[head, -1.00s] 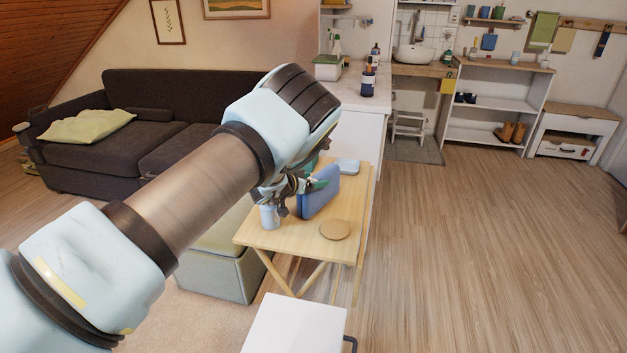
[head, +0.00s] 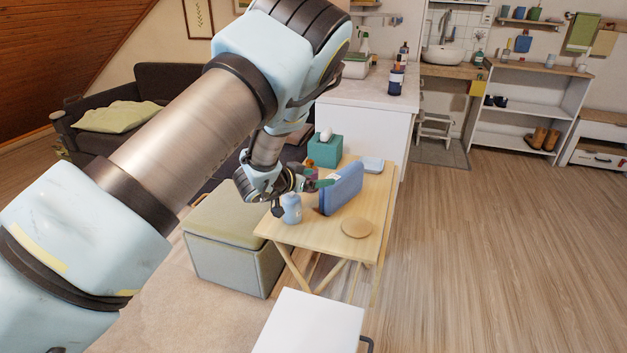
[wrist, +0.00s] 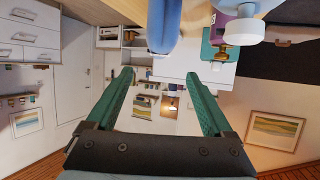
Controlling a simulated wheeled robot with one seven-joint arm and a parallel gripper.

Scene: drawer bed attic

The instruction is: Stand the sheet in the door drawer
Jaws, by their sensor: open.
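A blue, flat, folded-looking piece (head: 343,190), which looks like the sheet, stands on edge on the small wooden table (head: 300,234). It also shows at the top of the wrist view (wrist: 165,20). My gripper (head: 322,183) is beside its left face in the head view. In the wrist view my gripper (wrist: 160,74) has its two green fingers wide apart, with nothing held between them. A shoe bench with a drawer (head: 595,160) stands at the far right, near the wall; I cannot tell whether it is the door drawer.
A pale blue bottle (head: 291,209), a round wooden disc (head: 357,227) and a light blue dish (head: 372,164) share the table. A teal box (head: 325,150) stands behind. A grey-green storage stool (head: 228,262) is at left. The floor at right is open.

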